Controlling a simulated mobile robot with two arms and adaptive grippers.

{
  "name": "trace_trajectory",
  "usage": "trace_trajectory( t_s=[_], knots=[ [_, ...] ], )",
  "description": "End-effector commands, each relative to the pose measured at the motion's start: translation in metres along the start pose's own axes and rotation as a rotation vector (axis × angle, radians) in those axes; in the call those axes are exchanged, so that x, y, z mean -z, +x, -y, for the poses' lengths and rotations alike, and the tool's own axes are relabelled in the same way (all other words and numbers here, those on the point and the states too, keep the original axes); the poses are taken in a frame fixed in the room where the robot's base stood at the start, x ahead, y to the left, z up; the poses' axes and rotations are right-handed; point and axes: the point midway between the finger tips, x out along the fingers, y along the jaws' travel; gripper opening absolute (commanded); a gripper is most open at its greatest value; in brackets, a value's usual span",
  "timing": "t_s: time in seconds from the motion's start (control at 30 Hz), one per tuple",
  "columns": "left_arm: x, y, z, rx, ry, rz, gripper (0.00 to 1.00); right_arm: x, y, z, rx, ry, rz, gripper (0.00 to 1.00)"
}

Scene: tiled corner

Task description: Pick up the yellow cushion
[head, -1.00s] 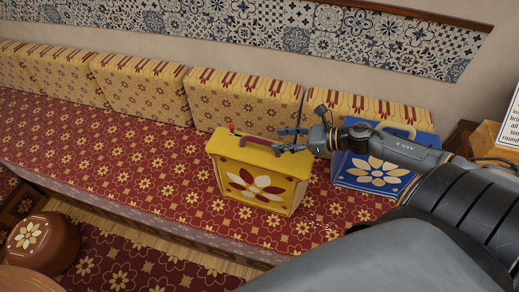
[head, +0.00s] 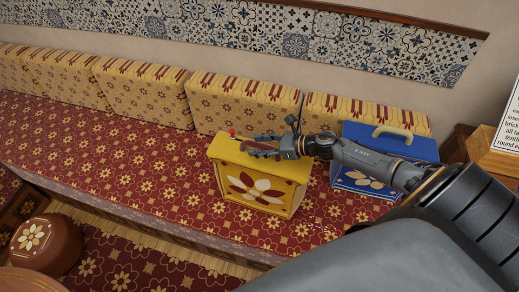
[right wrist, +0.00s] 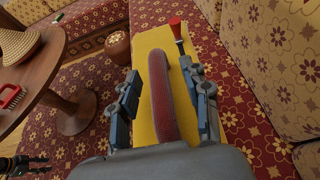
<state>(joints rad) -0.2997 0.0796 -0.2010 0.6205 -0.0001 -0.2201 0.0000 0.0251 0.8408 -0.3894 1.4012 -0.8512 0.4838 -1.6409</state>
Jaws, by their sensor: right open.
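The yellow cushion (head: 262,185) looks like a boxy yellow case with a white and dark red flower on its front and a red handle (right wrist: 163,95) on top. It stands upright on the red patterned bench. My right gripper (head: 262,147) is at its top. In the right wrist view my right gripper (right wrist: 162,90) is open, one finger on each side of the handle, with gaps showing. A dark gripper (right wrist: 25,165) at the lower left edge of that view appears to be my left one; its jaws are unclear.
A blue case (head: 352,175) with a tan handle stands just right, partly behind my right arm. Patterned back cushions (head: 242,103) line the wall. A round wooden table (right wrist: 50,60) holds a red brush (right wrist: 12,97). The bench (head: 100,150) is clear to the left.

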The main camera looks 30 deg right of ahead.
Motion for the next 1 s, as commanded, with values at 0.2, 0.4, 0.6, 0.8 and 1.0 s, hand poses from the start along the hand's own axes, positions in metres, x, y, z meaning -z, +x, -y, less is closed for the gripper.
trace_trajectory(
  t_s=[0.2,0.4,0.6,0.8,1.0],
  knots=[
    [-0.0004,0.0003,-0.0001,0.000,0.000,0.001,0.43,0.0007,0.0005,-0.0001,0.000,0.000,0.000,0.45],
    [-0.0005,0.0003,0.0000,0.000,-0.001,0.001,0.43,0.0006,0.0003,0.0000,0.000,0.001,0.000,0.04],
    [-0.0006,0.0003,0.0000,0.000,-0.001,0.001,0.43,0.0005,0.0002,0.0000,0.000,0.001,0.000,0.00],
    [-0.0007,0.0001,0.0001,0.000,-0.002,0.001,0.43,-0.0017,0.0002,0.0007,0.001,0.000,0.003,0.00],
    [-0.0008,0.0013,0.0001,0.000,-0.002,0.001,0.43,-0.0039,-0.0010,0.0010,0.001,-0.001,0.003,0.00]
  ],
)
